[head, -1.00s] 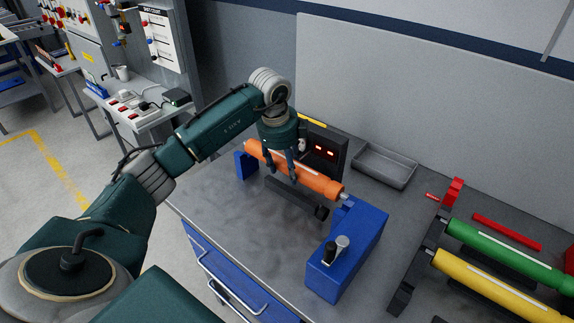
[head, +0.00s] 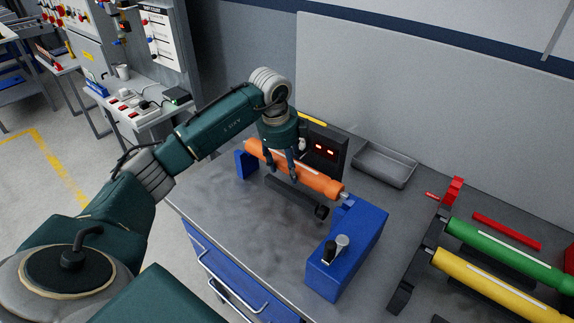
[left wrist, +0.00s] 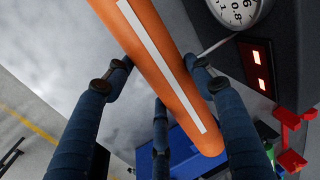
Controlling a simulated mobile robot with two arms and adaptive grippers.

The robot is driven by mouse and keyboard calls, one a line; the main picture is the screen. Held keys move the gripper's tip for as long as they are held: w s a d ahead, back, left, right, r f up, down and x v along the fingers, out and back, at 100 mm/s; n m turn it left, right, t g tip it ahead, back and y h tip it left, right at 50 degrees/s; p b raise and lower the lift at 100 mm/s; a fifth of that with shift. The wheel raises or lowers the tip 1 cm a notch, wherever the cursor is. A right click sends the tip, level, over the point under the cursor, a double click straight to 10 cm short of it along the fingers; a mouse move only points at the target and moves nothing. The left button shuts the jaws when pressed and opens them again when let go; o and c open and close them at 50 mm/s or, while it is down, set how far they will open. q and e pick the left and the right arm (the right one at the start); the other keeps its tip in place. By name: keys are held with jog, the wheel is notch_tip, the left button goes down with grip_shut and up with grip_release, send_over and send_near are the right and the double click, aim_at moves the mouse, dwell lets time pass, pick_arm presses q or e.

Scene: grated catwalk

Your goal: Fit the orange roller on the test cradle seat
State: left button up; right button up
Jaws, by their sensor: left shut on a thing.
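The orange roller (head: 308,175) has a pale stripe along it and spans between the two blue blocks of the test cradle. My left gripper (head: 281,168) is shut on it near its middle from above. The roller's right shaft end is at the larger blue block (head: 350,245); its left end is at the smaller blue block (head: 243,162). I cannot tell whether the shaft ends rest in the seats. In the left wrist view the roller (left wrist: 165,70) runs between the blue-grey fingers. My right gripper is not in view.
A dark display box (head: 322,147) with red digits stands behind the roller. An empty grey tray (head: 384,166) sits behind and to the right. A green roller (head: 505,252) and a yellow roller (head: 490,287) lie on a dark rack at the right. The bench's front left is clear.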

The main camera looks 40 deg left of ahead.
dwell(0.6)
pick_arm(q)
jog(key=shift+f+b, duration=0.4)
jog(key=shift+f, duration=0.05)
jog(key=shift+s+b+x, duration=0.15)
jog(key=shift+b+x, duration=0.35)
jog(key=shift+x, duration=0.3)
jog(key=shift+s+b+x, duration=0.2)
jog(key=shift+b+x, duration=0.3)
jog(key=shift+x, duration=0.25)
jog(key=shift+w+f, duration=0.1)
jog(key=o, duration=2.2)
jog(key=shift+f, duration=0.1)
jog(key=shift+c, duration=0.2)
jog(key=shift+r, duration=0.2)
